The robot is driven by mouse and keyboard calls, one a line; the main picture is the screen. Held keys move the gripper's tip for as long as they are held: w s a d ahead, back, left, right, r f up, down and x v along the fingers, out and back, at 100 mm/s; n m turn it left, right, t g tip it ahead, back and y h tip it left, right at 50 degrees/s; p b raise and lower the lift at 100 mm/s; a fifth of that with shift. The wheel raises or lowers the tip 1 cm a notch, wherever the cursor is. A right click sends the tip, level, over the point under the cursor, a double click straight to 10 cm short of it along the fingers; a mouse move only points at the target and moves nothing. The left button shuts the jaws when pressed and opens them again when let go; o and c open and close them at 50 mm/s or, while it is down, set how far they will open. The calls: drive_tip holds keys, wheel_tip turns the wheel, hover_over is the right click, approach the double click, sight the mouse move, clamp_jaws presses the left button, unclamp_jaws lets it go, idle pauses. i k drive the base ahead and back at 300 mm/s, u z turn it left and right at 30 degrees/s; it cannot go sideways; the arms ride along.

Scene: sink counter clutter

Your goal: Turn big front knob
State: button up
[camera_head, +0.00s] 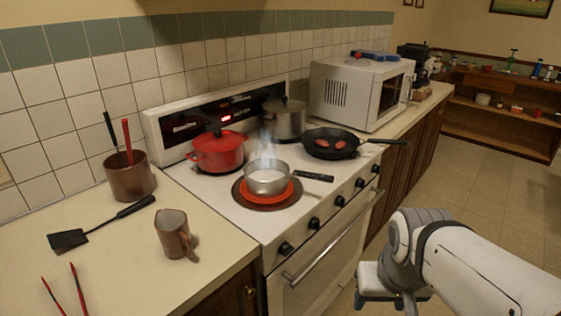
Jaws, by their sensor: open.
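The white stove (225,215) has a row of several black knobs along its front panel. The nearest knob (285,248) is at the left end, above the oven handle. Another knob (313,223) sits just right of it, and the rest run back along the panel. I cannot tell by size which is the big one. A steaming saucepan (268,180) stands on the glowing red front burner (268,198). My gripper (386,297) is low at the right, in front of the stove and apart from the knobs. It is open; its fingertips are hard to make out.
A red pot (217,152), a steel pot (284,120) and a black frying pan (330,143) stand on the stove. The saucepan's handle (315,177) points toward the front panel. The oven handle (330,245) juts out below the knobs. A brown mug (174,235) stands on the left counter.

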sight(285, 248)
drive_tip(key=u, duration=0.4)
drive_tip(key=k, duration=0.5)
drive_tip(key=u, duration=0.8)
drive_tip(key=k, duration=0.9)
drive_tip(key=u, duration=0.65)
drive_tip(key=i, duration=1.05)
drive_tip(key=z, duration=0.7)
drive_tip(key=i, duration=0.85)
drive_tip(key=z, duration=0.7)
